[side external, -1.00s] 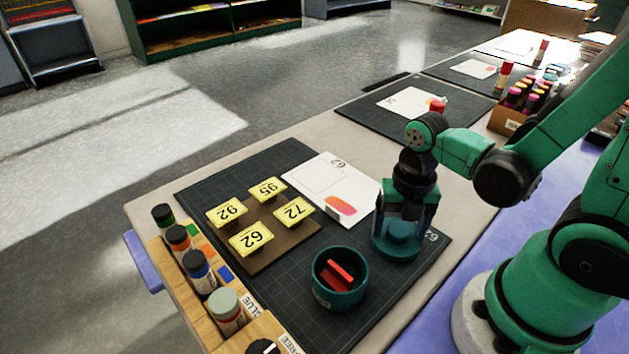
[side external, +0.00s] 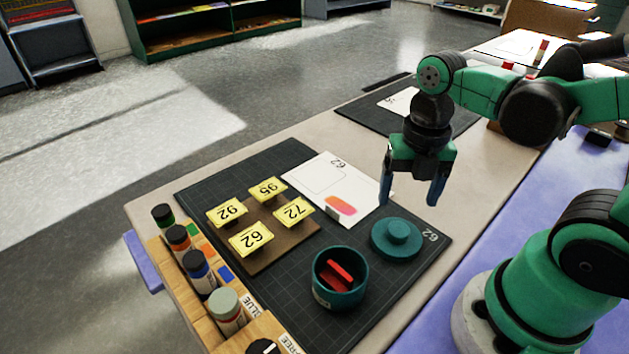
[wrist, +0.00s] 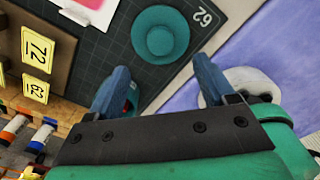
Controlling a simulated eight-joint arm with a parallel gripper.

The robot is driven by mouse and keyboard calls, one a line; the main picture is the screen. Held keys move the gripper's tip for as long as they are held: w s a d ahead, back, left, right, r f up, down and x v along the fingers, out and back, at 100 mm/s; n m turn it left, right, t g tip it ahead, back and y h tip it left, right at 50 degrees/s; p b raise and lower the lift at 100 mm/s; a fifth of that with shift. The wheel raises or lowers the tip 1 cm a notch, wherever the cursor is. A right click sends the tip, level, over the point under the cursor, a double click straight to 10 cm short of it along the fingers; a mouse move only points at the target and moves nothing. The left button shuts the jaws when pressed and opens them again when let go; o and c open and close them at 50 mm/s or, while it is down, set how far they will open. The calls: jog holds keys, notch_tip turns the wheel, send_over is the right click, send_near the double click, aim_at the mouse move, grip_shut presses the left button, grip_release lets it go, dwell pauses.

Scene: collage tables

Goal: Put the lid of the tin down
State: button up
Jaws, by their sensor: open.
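The teal lid (side external: 396,240) with its round knob lies flat, knob up, on the dark cutting mat near the number 62. It also shows in the wrist view (wrist: 160,36). The teal tin (side external: 340,290) stands open to the left and nearer the camera, with red pieces inside. In the wrist view the tin is mostly hidden behind a finger. My gripper (side external: 410,200) is open and empty, raised above the lid and apart from it. It also shows in the wrist view (wrist: 160,75), its two blue fingers spread wide.
A brown board (side external: 278,238) with yellow number tags lies left of the tin. A white card (side external: 325,180) lies behind the lid. A wooden rack (side external: 190,300) of glue bottles lines the table's left edge. The mat's front right is clear.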

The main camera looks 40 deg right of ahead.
notch_tip(320, 180, up, 5)
jog(key=w+m+t, duration=0.3)
jog(key=m, duration=1)
jog(key=w+a+m+t, duration=0.1)
jog(key=w+m+t, duration=0.2)
jog(key=m, duration=1.1)
jog(key=shift+w+a+f+t, duration=0.15)
jog(key=shift+a+f+t, duration=0.1)
jog(key=shift+t, duration=0.35)
